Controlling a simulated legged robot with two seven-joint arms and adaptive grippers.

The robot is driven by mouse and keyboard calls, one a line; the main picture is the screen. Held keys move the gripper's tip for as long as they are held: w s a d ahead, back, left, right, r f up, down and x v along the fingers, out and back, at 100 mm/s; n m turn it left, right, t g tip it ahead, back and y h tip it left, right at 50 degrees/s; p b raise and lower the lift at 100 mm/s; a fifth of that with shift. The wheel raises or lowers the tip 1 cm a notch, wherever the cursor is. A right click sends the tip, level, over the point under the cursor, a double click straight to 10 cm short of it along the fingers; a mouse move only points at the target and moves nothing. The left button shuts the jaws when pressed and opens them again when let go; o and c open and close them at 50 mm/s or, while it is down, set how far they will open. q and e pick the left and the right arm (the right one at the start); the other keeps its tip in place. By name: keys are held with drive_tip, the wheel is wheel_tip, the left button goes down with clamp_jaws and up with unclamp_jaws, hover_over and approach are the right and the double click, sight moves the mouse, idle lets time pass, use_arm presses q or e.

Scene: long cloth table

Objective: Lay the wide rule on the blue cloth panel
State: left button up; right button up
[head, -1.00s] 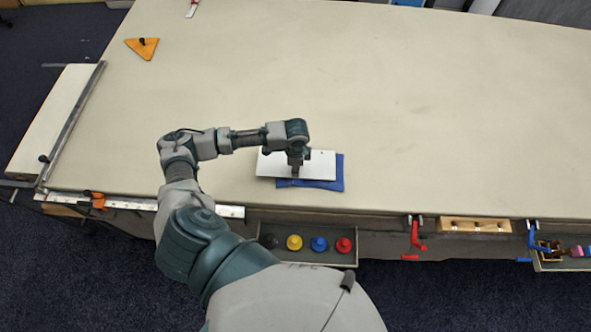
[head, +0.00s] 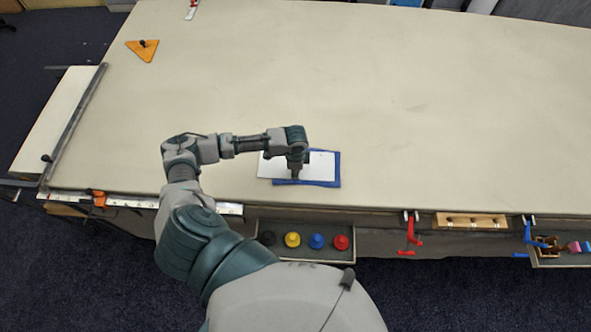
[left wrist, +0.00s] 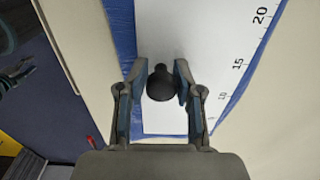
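The wide rule (head: 320,164) is a white plate with a black knob; its scale marks show in the left wrist view (left wrist: 213,60). It lies over the blue cloth panel (head: 338,170), whose edges show along the rule's right and near sides. In the left wrist view, blue cloth (left wrist: 122,28) shows on both sides of the rule. My left gripper (head: 296,174) points down at the rule. Its fingers (left wrist: 161,75) close on the black knob (left wrist: 160,86) from both sides. I cannot tell whether the rule touches the cloth or hangs just above. My right gripper is out of view.
An orange triangle (head: 142,50) with a knob lies at the far left. A steel straightedge (head: 75,122) runs along the left edge. A tray with coloured knobs (head: 293,240), red clamps (head: 409,232) and a wooden block (head: 470,221) line the front edge. The table's middle and right are clear.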

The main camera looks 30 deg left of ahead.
use_arm(q)
drive_tip(key=shift+o, duration=0.8)
drive_tip(key=shift+s+d+f, duration=0.15)
drive_tip(key=shift+s+f, duration=0.25)
drive_tip(key=shift+f, duration=0.1)
drive_tip(key=shift+w+d, duration=0.15)
drive_tip(key=shift+w, duration=0.05)
drive_tip(key=shift+r, duration=0.1)
drive_tip(key=shift+w+r, duration=0.1)
drive_tip(key=shift+r, duration=0.15)
wheel_tip(320, 180, up, 13)
drive_tip(key=shift+b, duration=0.3)
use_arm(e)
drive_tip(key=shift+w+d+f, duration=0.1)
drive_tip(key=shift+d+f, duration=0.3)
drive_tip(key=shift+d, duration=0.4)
use_arm(q)
drive_tip(key=shift+f, duration=0.1)
